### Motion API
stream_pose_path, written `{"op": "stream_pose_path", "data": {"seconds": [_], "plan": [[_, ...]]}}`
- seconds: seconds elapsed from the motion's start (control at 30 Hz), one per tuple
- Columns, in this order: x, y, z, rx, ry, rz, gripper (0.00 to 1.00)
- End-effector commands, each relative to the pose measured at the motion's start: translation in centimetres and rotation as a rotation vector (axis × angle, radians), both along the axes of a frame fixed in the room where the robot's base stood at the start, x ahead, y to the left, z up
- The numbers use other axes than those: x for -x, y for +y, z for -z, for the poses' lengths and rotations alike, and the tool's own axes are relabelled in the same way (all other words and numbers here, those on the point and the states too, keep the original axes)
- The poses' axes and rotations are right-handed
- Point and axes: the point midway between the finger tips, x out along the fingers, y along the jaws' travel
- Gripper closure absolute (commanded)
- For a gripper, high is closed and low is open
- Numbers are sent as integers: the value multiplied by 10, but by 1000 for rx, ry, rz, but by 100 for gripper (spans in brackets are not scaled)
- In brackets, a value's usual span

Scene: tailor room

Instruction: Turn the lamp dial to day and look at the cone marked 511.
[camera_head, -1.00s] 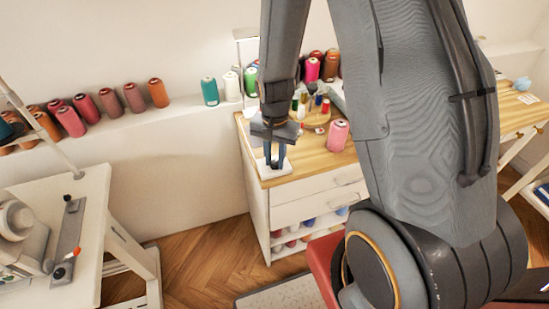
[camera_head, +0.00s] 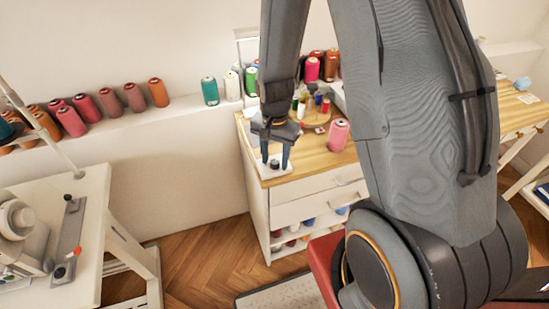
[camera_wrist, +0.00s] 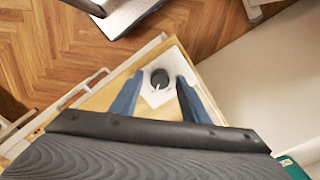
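The lamp dial (camera_wrist: 160,78) is a dark round knob with a pale pointer line, set on a white lamp base (camera_wrist: 180,62) at the corner of the wooden cabinet top. In the wrist view it lies between and beyond my two blue fingers. In the head view the white base (camera_head: 264,171) shows under my gripper (camera_head: 275,165). My gripper is open with its fingers apart and nothing between them; in the wrist view it (camera_wrist: 158,98) points at the dial. A pink cone (camera_head: 338,135) stands on the cabinet top; no number is readable on any cone.
The cabinet top (camera_head: 310,158) also holds a round wooden tray with small spools. A wall ledge (camera_head: 190,107) carries several coloured cones. A white table (camera_head: 85,190) with a machine stands at left. Wooden floor (camera_head: 195,260) lies between them.

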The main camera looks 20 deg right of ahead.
Motion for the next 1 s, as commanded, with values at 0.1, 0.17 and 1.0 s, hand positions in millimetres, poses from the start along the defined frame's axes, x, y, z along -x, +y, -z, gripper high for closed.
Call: {"op": "stream_pose_path", "data": {"seconds": [0.1,0.17,1.0], "plan": [[0,0,0,0,0,0,58],[0,0,-1,0,0,0,58],[0,0,-78,0,0,0,58]]}}
